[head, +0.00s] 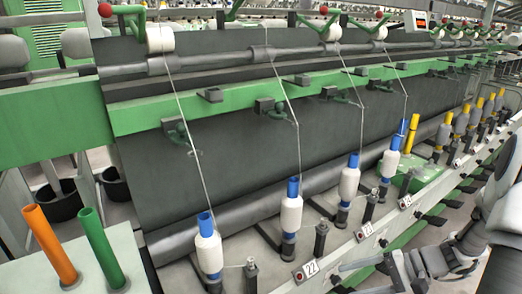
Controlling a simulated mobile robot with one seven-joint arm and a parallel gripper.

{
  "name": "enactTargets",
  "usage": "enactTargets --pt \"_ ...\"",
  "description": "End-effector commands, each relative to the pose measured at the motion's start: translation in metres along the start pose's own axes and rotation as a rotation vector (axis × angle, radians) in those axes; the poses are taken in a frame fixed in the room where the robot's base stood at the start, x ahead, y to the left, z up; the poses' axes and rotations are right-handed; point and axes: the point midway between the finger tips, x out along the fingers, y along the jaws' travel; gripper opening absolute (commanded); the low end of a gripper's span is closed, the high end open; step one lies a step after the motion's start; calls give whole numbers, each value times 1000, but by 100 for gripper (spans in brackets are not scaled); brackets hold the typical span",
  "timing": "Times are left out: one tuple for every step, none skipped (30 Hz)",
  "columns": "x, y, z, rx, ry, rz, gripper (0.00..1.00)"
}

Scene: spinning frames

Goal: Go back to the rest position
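My gripper (345,279) is at the lower right, beside the front rail of the spinning frame. Its two fingers point left and look apart, with nothing seen between them. My arm comes in from the right edge. The spinning frame (290,150) has a row of white yarn bobbins on blue tubes: one at the front (208,255), one behind it (291,214), then one further along (348,187), and more beyond. Threads run up from these bobbins to the rollers above.
An orange tube (50,245) and a green tube (101,248) stand on a pale surface (75,272) at the lower left. Bobbins on yellow tubes (461,119) line the far right. The numbered rail (365,231) runs close beside my gripper. Dark bins (60,202) stand on the floor at left.

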Motion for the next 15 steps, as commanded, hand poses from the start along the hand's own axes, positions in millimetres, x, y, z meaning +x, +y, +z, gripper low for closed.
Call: enactTargets --pt "1 -12 11 -37 -1 56 71" --pt "2 -17 17 -52 -1 88 71" --pt "2 -24 24 -76 1 130 71" --pt "3 -29 30 -92 2 159 71" --pt "3 -33 36 -110 5 190 71" --pt "4 -39 44 -134 11 229 71" --pt "4 -44 50 -152 15 258 71" --pt "4 -48 56 -170 20 286 71" --pt "4 -53 63 -195 30 323 71" --pt "4 -57 69 -215 36 350 71" --pt "4 -61 75 -234 44 376 71" --pt "4 -66 83 -261 57 410 71" --pt "4 -69 89 -280 66 435 71" --pt "4 -72 94 -301 76 458 71" --pt "4 -77 102 -329 92 489 71"
